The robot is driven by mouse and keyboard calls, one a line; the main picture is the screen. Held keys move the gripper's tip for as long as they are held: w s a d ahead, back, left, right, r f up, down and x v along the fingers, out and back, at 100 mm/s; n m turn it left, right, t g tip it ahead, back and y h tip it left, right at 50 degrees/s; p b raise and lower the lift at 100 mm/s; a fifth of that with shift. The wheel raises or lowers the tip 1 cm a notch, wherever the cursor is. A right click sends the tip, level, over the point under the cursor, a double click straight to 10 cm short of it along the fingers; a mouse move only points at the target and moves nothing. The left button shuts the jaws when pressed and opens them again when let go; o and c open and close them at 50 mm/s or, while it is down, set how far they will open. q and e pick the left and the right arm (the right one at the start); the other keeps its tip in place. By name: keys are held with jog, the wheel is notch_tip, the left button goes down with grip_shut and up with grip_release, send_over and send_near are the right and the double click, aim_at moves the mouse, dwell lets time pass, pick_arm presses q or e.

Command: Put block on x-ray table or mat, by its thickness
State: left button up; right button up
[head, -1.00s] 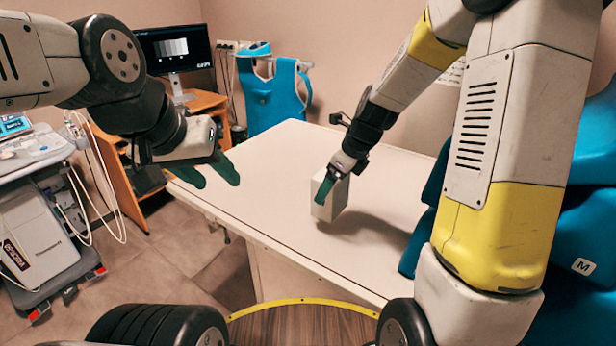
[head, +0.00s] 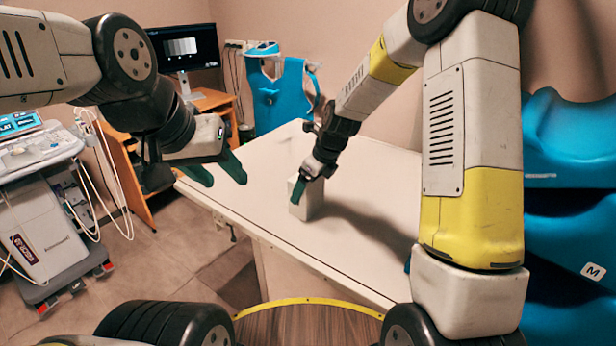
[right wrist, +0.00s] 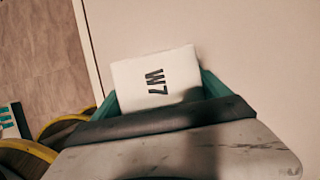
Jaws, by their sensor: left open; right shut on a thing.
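A white block (head: 312,198) is on or just above the pale table (head: 345,240); I cannot tell whether it touches. My right gripper (head: 299,190) is shut on the block, its green fingers on either side. My left gripper (head: 222,174) is open and empty, over the table's left edge. I see no separate mat.
A monitor (head: 183,47) with a striped grey image stands on a wooden desk at the back left. A medical cart (head: 40,205) is at the left. Blue aprons (head: 278,92) hang behind the table, and blue padding (head: 570,150) is at the right. Much of the tabletop is clear.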

jog(key=o, duration=1.9)
jog(key=s+d+r+n, duration=0.3)
jog(key=s+r, duration=0.1)
jog(key=r, duration=0.4)
jog(key=s+d+r+n, duration=0.2)
jog(key=s+d+r, duration=0.15)
jog(key=r, duration=0.45)
jog(key=s+d+r+n+t, duration=0.1)
jog(key=s+d+n, duration=0.3)
jog(key=s+n, duration=0.5)
jog(key=s+d+r+n+t+h, duration=0.1)
jog(key=s+d+r+n+t, duration=0.1)
jog(key=s+n, duration=0.8)
notch_tip(320, 180, up, 2)
jog(key=shift+d+r+n+t, duration=0.2)
jog(key=shift+d+n+t, duration=0.1)
jog(key=shift+d+n, duration=0.6)
jog(key=shift+s, duration=0.1)
